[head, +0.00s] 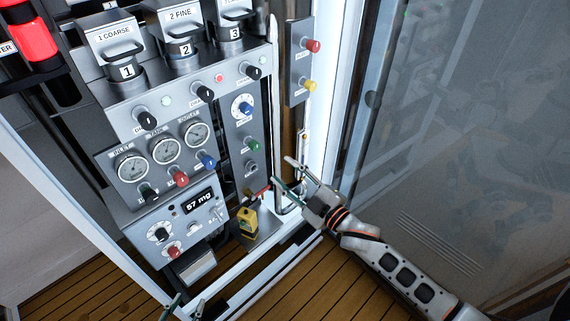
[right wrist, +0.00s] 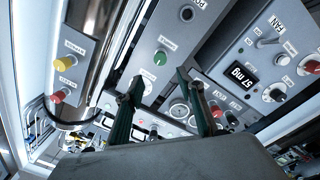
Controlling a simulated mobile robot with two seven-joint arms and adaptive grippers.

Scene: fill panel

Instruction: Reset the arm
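My right gripper (head: 281,171) reaches in from the lower right in the head view, in front of the panel's right edge. Its two dark green fingers are spread with nothing between them; they also show apart in the right wrist view (right wrist: 158,92). The grey control panel (head: 232,185) lies beyond the fingers. Its green knob (head: 252,144) is up and left of the right gripper, and appears between the fingertips in the wrist view (right wrist: 160,57). My left gripper (head: 184,307) shows only two fingertips, apart, at the bottom edge; the rest is out of frame.
A side plate with a red knob (head: 313,46) and a yellow knob (head: 310,85) stands above the right gripper. A display (head: 199,201) reads 57 mg. A yellow object (head: 247,220) sits low by the frame. A glass pane (head: 450,130) stands right; wooden floor (head: 345,285) is below.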

